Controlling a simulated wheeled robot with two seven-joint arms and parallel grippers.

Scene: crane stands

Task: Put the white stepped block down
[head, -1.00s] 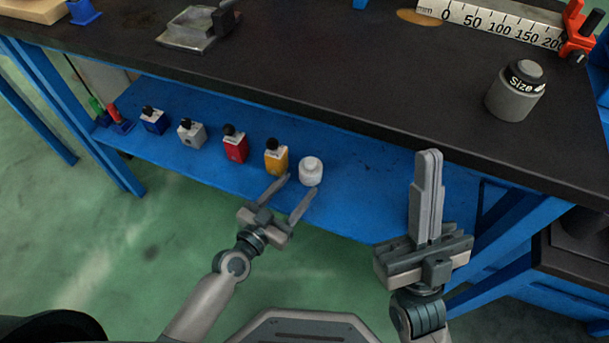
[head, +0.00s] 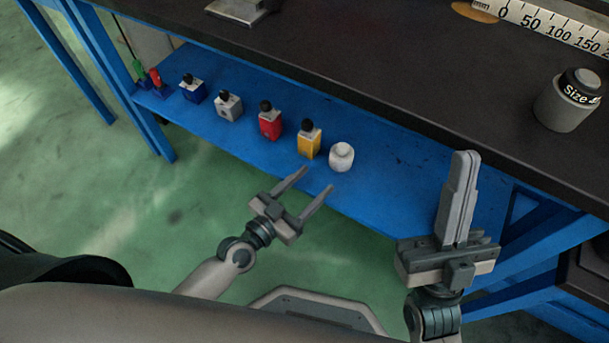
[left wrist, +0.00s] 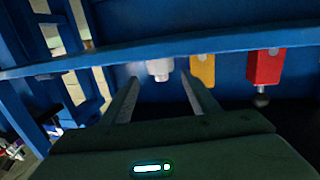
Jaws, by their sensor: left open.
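The white stepped block (head: 341,157) stands upright on the blue lower shelf (head: 395,190), at the right end of a row of objects. It also shows in the left wrist view (left wrist: 160,68), beyond and between my fingertips. My left gripper (head: 317,180) is open and empty, in front of the shelf edge and apart from the block. My right gripper (head: 462,195) points up at the right, its two fingers together; I see nothing between them.
Left of the block stand a yellow block (head: 309,140), a red block (head: 270,122), a grey block (head: 228,105) and a blue block (head: 193,89), each with a black knob. The black tabletop (head: 400,70) overhangs the shelf. A grey cylinder (head: 566,103) stands on it.

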